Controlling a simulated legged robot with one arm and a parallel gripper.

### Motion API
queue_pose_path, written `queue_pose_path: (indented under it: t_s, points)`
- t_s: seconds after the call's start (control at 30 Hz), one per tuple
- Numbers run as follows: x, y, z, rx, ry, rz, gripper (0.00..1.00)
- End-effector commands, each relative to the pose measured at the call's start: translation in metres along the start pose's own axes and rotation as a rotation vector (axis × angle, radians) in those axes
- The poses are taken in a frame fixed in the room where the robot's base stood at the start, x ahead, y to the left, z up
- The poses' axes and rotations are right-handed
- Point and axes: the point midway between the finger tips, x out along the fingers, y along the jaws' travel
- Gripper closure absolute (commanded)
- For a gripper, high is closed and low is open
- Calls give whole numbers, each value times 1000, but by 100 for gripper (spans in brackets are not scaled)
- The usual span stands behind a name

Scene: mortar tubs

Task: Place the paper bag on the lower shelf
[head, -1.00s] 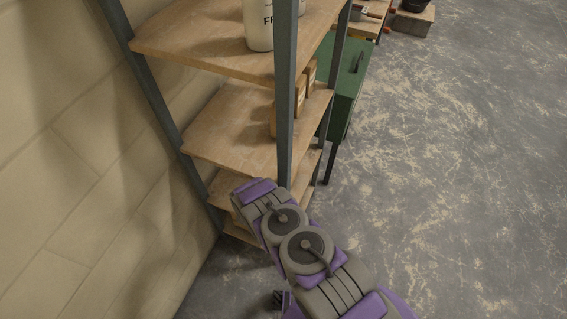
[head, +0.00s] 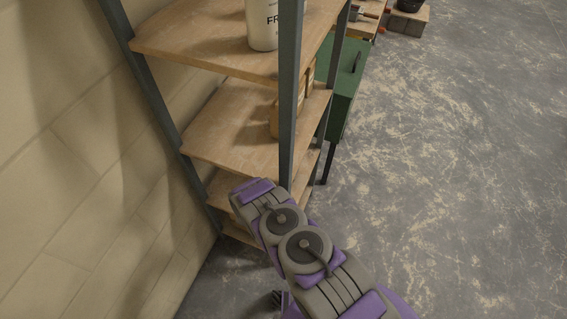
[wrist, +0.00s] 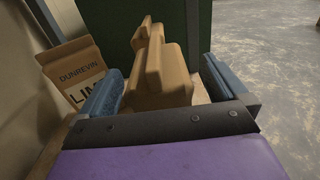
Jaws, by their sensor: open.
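A brown paper bag (wrist: 75,72) printed "DUNREVIN" and "LIM…" stands upright at the left in the wrist view, outside my left finger, which hides part of its lower right. My gripper (wrist: 160,80) is open, its blue-padded fingers apart. Tan blocky pieces (wrist: 160,75) stand beyond and between the fingers; I cannot tell whether the fingers touch them. In the head view my gripper is hidden behind my arm. The shelf unit's lower shelf (head: 223,193) is partly covered by my arm.
A white tub (head: 262,28) stands on the top shelf (head: 190,45). Tan items (head: 275,122) sit on the middle shelf (head: 215,140), partly behind the grey front post (head: 290,110). A green cabinet (head: 345,85) stands beyond. The block wall is close at left; the floor at right is clear.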

Motion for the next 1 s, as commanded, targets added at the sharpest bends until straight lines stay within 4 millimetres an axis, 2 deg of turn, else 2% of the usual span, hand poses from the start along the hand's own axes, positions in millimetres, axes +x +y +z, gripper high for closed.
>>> queue_pose_path:
  t_s: [0.17, 0.4, 0.6, 0.8, 1.0]
  points:
    - [-22, 0, 2, 0, 2, 0, 1]
    - [-74, 5, 0, -7, 0, 4, 1]
    - [-105, 4, -1, -7, 1, 2, 1]
    - [-116, 0, 0, -2, 3, 0, 1]
    - [-118, 1, 0, -3, 1, -1, 1]
